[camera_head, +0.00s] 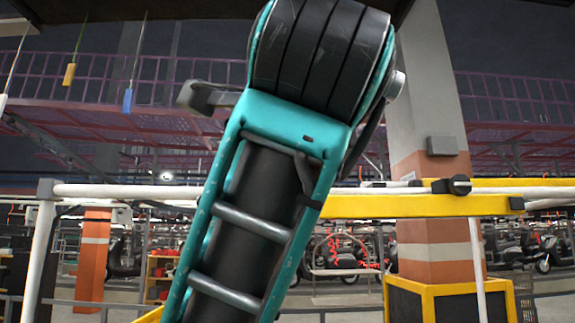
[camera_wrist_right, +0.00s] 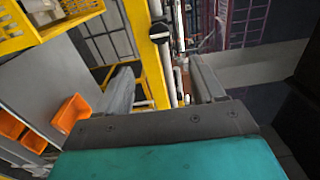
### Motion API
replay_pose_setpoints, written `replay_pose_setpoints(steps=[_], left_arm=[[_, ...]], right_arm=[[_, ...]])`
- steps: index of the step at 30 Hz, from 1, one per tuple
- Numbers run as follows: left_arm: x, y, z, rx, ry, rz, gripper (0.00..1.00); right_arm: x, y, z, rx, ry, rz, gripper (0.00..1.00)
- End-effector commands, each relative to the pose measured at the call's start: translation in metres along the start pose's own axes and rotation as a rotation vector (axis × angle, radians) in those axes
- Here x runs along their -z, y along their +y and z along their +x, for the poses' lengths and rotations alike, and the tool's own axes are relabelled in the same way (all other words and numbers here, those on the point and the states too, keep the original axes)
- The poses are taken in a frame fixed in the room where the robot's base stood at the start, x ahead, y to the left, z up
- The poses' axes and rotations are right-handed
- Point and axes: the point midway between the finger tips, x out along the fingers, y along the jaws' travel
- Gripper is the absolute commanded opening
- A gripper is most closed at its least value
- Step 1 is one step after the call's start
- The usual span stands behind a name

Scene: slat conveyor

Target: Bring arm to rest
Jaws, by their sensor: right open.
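My right gripper (camera_wrist_right: 164,84) shows in the right wrist view. Its two grey fingers stand wide apart, with nothing between them but distant background. The dark palm plate and teal housing fill the bottom of that view. In the head view a large teal arm of mine (camera_head: 285,130) with a black ribbed joint rises through the middle, close to the camera, and hides much of the hall. I cannot tell from the picture which arm it is.
In the right wrist view, orange bins (camera_wrist_right: 70,111) lie at the left, below a yellow crate (camera_wrist_right: 50,16). A yellow post (camera_wrist_right: 148,50) stands behind the fingers. In the head view, a yellow beam (camera_head: 420,206) and white rail (camera_head: 120,191) cross behind the arm, near a striped pillar (camera_head: 432,235).

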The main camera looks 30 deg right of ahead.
Motion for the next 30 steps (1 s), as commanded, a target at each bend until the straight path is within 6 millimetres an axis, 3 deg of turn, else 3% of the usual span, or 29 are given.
replay_pose_setpoints(steps=[19, 23, 26, 30], left_arm=[[0.002, -0.001, 0.001, 0.001, 0.005, 0.001, 0.68], [0.003, -0.001, 0.002, 0.001, 0.007, 0.001, 0.68], [0.003, -0.001, 0.002, 0.001, 0.007, 0.001, 0.68], [0.003, -0.001, 0.002, 0.001, 0.006, 0.001, 0.68]], right_arm=[[-0.002, 0.003, 0.003, -0.004, 0.002, -0.019, 0.68], [-0.014, 0.021, 0.030, -0.014, 0.009, -0.138, 0.68], [-0.031, 0.051, 0.066, -0.023, 0.007, -0.302, 0.68], [-0.058, 0.106, 0.114, -0.025, -0.024, -0.560, 0.68]])
